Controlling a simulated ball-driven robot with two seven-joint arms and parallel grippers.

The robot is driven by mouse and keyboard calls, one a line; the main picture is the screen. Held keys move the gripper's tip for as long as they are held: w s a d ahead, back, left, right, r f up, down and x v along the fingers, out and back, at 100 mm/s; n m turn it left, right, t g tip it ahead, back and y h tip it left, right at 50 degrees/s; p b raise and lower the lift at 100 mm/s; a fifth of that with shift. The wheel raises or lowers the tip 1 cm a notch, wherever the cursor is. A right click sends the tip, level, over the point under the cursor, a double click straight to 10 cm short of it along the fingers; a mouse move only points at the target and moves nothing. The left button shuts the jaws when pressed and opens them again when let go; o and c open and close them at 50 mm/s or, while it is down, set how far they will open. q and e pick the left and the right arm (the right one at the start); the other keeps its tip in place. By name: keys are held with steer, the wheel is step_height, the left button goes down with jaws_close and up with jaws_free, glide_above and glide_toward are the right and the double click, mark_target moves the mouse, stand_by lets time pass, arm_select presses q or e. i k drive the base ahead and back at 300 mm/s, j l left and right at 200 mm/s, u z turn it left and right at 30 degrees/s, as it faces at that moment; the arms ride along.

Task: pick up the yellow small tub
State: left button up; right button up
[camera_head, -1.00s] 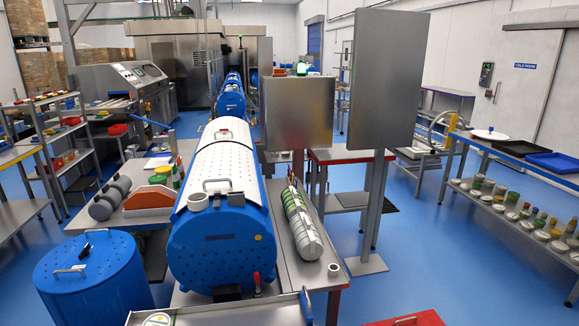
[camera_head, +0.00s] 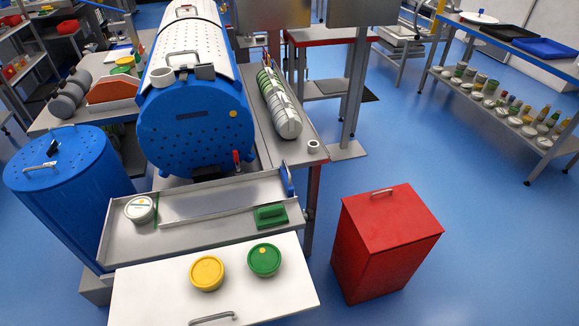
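A small tub with a yellow lid (camera_head: 207,272) stands on a white board or drawer top (camera_head: 150,297) at the bottom of the head view. A small green tub (camera_head: 264,259) stands to its right, a short gap apart. Neither of my grippers shows in the head view.
A metal tray (camera_head: 120,241) behind the board holds a white tub (camera_head: 139,209) and a green block (camera_head: 271,216). A blue perforated drum (camera_head: 190,133) lies beyond it. A blue bin (camera_head: 62,180) stands left, a red bin (camera_head: 385,243) right.

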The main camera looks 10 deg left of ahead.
mark_target(206, 273)
steer(key=k+j+u, duration=0.1)
steer(key=u, duration=0.35)
steer(key=j+u, duration=0.4)
steer(key=k+l, duration=0.05)
steer(key=l, duration=0.05)
